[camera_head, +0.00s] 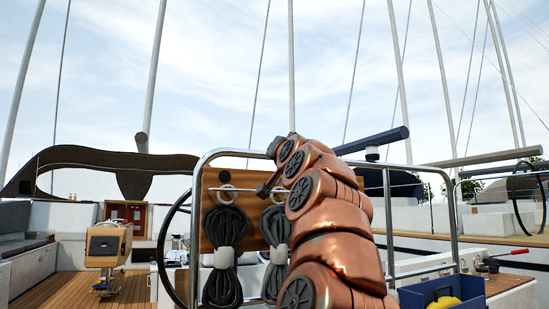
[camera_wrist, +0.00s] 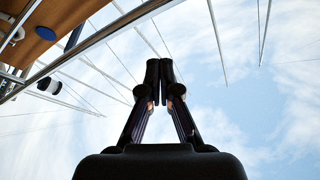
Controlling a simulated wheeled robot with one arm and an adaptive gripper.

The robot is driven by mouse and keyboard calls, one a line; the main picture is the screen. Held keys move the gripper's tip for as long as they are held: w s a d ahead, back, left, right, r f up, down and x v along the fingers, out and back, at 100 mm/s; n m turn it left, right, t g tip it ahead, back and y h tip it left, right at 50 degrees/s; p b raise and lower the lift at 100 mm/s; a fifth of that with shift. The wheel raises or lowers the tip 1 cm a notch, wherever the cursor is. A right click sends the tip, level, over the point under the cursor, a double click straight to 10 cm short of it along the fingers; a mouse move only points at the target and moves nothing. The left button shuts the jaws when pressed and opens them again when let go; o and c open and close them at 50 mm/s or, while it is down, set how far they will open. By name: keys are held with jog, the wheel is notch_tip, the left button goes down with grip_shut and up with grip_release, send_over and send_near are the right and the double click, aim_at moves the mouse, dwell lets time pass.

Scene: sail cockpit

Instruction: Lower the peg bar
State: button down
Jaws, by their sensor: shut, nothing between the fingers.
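A thin metal bar (camera_head: 235,188), which may be the peg bar, runs level across a wooden board (camera_head: 212,240) inside a tubular steel frame. Two dark rope coils, a left one (camera_head: 224,255) and a right one (camera_head: 275,245), hang on the board below pale round fittings. My gripper (camera_head: 263,189) is in front of the board, near the bar; I cannot tell if it touches. My arm hides the board's right part. In the wrist view my gripper (camera_wrist: 160,66) is shut and empty against the sky. The board's edge (camera_wrist: 45,30) shows at upper left there.
The steel frame (camera_head: 198,200) rises around the board. A dark wheel rim (camera_head: 163,250) stands left of it. A blue crate (camera_head: 415,296) with a yellow thing (camera_head: 443,303) is at lower right. A wooden pedestal (camera_head: 106,245) stands on open deck (camera_head: 70,290) at left.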

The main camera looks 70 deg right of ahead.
jog(key=shift+a+r, duration=0.1)
jog(key=shift+r, duration=0.5)
dwell(0.5)
